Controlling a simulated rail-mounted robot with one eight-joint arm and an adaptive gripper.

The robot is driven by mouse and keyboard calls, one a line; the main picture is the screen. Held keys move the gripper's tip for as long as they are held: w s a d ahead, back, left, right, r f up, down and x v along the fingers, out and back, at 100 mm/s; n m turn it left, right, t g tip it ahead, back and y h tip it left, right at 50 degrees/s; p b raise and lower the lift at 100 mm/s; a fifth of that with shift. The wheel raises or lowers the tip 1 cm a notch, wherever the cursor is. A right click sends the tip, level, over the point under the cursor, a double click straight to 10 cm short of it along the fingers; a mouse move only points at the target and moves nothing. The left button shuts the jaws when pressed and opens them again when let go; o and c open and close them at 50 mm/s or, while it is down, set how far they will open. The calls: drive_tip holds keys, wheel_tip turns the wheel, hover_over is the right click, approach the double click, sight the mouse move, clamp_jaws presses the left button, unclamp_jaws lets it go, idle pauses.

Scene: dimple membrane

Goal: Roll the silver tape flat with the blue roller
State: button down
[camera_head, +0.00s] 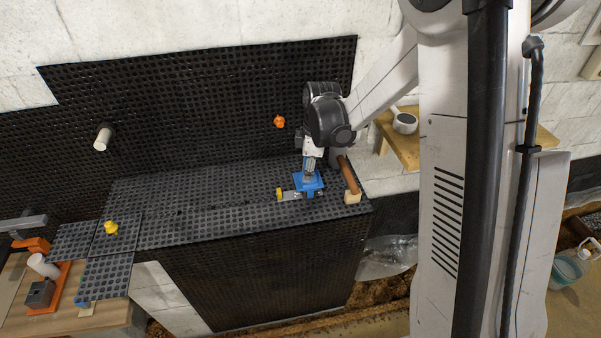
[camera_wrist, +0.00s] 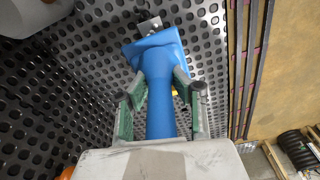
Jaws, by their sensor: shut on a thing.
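My gripper (camera_head: 309,172) is shut on the handle of the blue roller (camera_head: 308,184), over the right end of the black dimpled membrane on the ledge. In the wrist view the fingers (camera_wrist: 159,92) close on both sides of the roller's blue handle (camera_wrist: 160,112), with its wide blue head beyond them. A small grey metal piece with a yellow end (camera_head: 288,195) lies just left of the roller. I cannot clearly make out the silver tape; a thin seam line runs left along the ledge. Whether the roller head touches the surface is hard to tell.
A brown-handled tool with a pale block head (camera_head: 350,180) stands close to the right of the roller. A yellow knob (camera_head: 111,227) sits at the ledge's left. An orange knob (camera_head: 279,121) and a white pipe (camera_head: 103,138) stick out of the wall. The ledge's middle is clear.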

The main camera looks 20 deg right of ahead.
sight(317, 178)
drive_tip(key=shift+s+d, duration=0.1)
drive_tip(key=shift+d, duration=1.65)
wheel_tip(317, 178, up, 7)
drive_tip(key=p, duration=0.3)
drive_tip(key=a+r+y, duration=0.1)
drive_tip(key=a, duration=0.6)
drive_tip(key=shift+w+y, duration=0.2)
drive_tip(key=shift+y, duration=0.2)
drive_tip(key=shift+a, duration=0.1)
